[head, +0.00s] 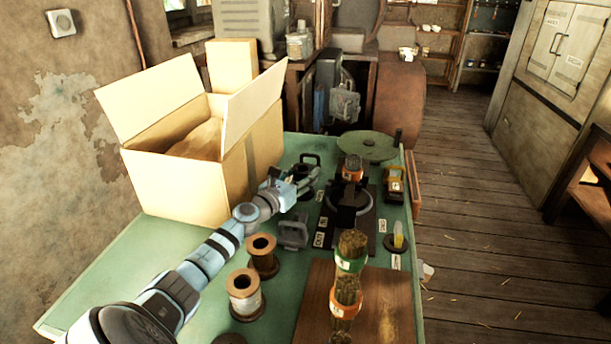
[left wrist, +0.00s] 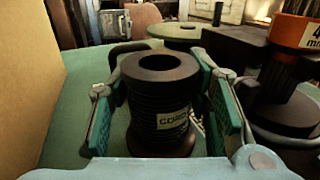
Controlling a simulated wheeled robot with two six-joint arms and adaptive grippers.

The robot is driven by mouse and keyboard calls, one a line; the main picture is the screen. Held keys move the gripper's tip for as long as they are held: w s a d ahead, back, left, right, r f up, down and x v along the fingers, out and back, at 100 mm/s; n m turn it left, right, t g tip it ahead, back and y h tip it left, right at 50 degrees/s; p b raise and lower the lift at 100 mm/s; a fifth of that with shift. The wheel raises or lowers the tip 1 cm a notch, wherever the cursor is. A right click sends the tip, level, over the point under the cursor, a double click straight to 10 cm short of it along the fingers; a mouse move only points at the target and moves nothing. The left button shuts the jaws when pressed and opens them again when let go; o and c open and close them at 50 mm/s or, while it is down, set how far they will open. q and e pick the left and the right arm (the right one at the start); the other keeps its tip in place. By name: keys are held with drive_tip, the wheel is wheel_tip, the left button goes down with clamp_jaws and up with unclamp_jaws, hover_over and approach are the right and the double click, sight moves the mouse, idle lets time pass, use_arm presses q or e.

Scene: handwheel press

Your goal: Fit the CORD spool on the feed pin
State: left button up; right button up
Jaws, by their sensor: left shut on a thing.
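The CORD spool (left wrist: 160,105) is dark and wound with dark line, with a pale label reading CORD. In the left wrist view it stands upright between the two teal finger pads of my left gripper (left wrist: 165,108), which is shut on it. Its open centre hole faces up. I cannot tell whether its lower flange touches the table. In the head view my left gripper (head: 298,184) is over the far middle of the green table, and the spool is mostly hidden there. I cannot make out the feed pin for certain. My right gripper does not show.
A large open cardboard box (head: 180,185) stands close left of my left arm. A black press (head: 348,205) stands to the right of the gripper. Two other spools (head: 262,258) (head: 244,294) and a wooden board (head: 385,305) with banded bundles (head: 350,252) are nearer. A green disc (head: 367,145) lies behind.

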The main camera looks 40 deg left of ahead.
use_arm(q)
drive_tip(key=o, duration=1.3)
drive_tip(key=s, duration=0.4)
drive_tip(key=s+d, duration=0.1)
drive_tip(key=s, duration=0.7)
drive_tip(key=shift+d, duration=0.2)
wheel_tip(320, 180, up, 8)
drive_tip(key=p, duration=0.8)
drive_tip(key=shift+p, duration=0.4)
